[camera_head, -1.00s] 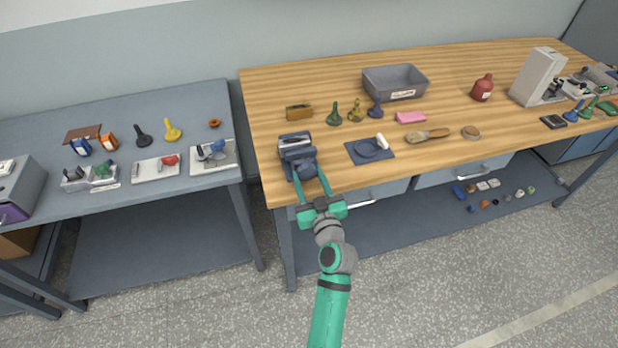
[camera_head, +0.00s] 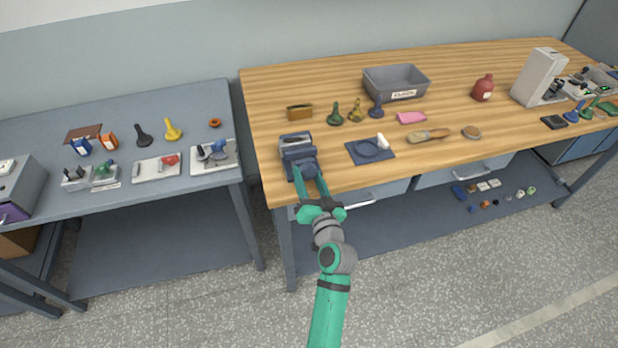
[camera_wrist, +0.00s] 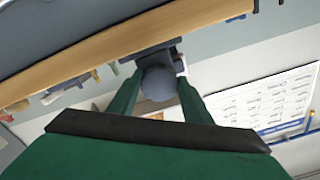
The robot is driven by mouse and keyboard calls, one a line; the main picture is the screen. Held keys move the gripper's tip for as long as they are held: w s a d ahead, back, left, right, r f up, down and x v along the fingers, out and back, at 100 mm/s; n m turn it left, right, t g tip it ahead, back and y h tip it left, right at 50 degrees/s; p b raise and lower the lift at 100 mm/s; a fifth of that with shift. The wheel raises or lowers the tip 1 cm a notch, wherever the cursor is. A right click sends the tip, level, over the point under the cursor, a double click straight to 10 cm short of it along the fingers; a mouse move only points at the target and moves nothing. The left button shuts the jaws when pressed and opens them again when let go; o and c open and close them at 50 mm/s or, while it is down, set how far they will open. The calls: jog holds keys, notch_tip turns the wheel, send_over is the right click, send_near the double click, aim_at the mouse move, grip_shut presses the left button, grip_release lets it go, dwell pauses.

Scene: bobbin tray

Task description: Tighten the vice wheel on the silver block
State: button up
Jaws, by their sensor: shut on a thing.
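The blue-grey vice (camera_head: 298,152) stands at the front left corner of the wooden bench. A pale silver piece (camera_head: 295,138) shows at its top, between the jaws; I cannot tell how tightly it sits. My gripper (camera_head: 309,177) reaches in from the front edge and is shut on the vice wheel. In the wrist view the round, dark wheel (camera_wrist: 159,83) lies between my two green fingers, with the pale side of the block (camera_wrist: 180,66) just beyond it. The fingers hide part of the wheel in the head view.
A dark blue mat (camera_head: 369,150) with a ring and a white-ended thing lies right of the vice. A brown box (camera_head: 299,112) and several chess-piece-like stamps stand behind. A grey bin (camera_head: 396,82) is farther back. The bench's front edge is close under my gripper.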

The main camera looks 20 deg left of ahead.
jog(key=m, duration=0.4)
jog(key=shift+s+m, duration=0.1)
jog(key=shift+m, duration=0.2)
jog(key=shift+r+m, duration=0.1)
jog(key=shift+m, duration=1.5)
jog(key=o, duration=1.1)
jog(key=shift+c, duration=0.2)
jog(key=v, duration=1)
jog(key=shift+s+d, duration=0.25)
jog(key=shift+s, duration=0.05)
